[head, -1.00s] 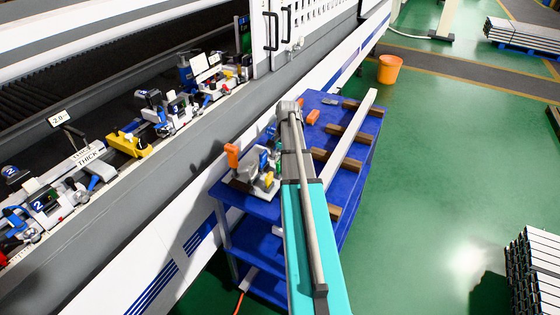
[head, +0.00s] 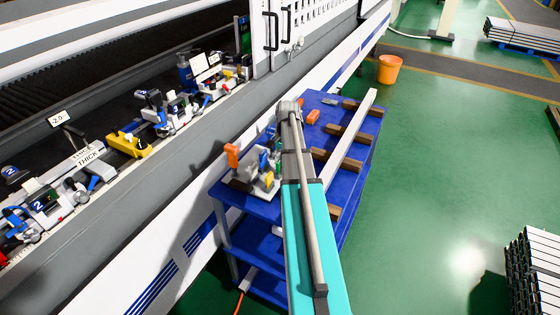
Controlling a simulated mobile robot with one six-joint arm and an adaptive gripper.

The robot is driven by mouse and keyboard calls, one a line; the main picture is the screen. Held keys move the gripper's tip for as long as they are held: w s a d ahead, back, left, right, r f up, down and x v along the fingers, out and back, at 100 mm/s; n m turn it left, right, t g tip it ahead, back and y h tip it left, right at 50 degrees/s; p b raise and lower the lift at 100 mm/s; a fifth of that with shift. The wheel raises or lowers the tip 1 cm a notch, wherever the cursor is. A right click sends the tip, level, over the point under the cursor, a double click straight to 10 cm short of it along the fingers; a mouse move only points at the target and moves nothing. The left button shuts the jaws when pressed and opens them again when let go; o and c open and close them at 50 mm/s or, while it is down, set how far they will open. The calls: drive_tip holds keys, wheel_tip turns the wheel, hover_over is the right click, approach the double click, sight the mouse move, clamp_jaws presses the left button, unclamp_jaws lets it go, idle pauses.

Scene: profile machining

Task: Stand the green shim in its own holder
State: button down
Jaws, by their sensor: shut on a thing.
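On the near left part of the blue table (head: 262,209), a small fixture (head: 240,178) with an upright orange handle (head: 232,155) stands beside small blue, green and yellow pieces (head: 266,164). They are too small and partly covered to tell which is the green shim and which is its holder. My arm (head: 317,240) reaches over the table and covers the area just right of these pieces. My gripper is hidden behind the arm, so its fingers and what they hold do not show.
A long pale bar (head: 350,138) lies across several brown blocks (head: 345,161) on the table's right side. Orange pieces (head: 313,117) lie near the far end. The machine (head: 200,150) with its clamps runs along the left. An orange bucket (head: 389,69) stands on the open green floor.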

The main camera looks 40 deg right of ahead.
idle(0.4)
drive_tip(key=c, duration=0.6)
unclamp_jaws()
